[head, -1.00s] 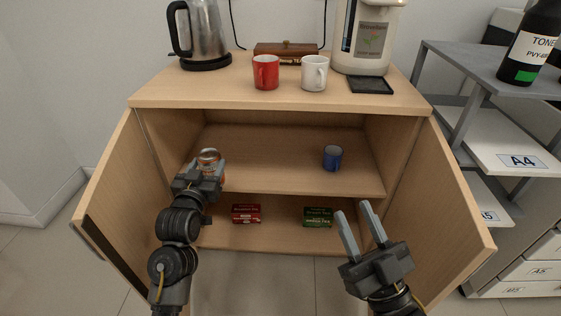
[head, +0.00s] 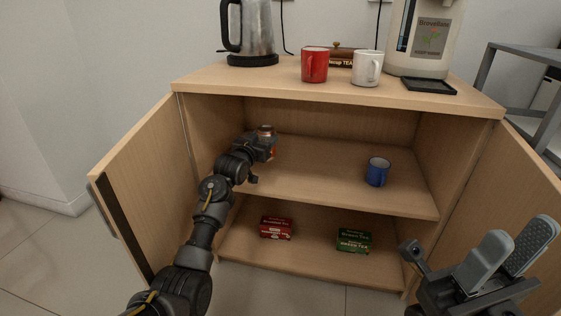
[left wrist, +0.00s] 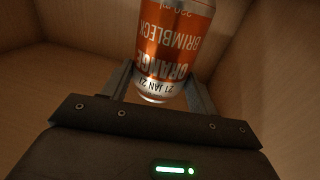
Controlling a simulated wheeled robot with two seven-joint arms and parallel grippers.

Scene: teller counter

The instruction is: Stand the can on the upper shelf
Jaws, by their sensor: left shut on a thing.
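The orange can with a silver end (head: 266,131) is inside the cabinet, at the left of the upper shelf (head: 325,173). It looks about upright. My left gripper (head: 266,148) is shut on it and hides part of it. In the left wrist view the can (left wrist: 172,45) sits between the two fingers (left wrist: 158,88), its printing upside down in that picture. I cannot tell whether its base touches the shelf board. My right gripper (head: 519,240) is open and empty in front of the cabinet at the lower right.
A red box (head: 276,228) and a green box (head: 354,241) are on the lower shelf. The left door (head: 140,185) and right door (head: 510,200) are open.

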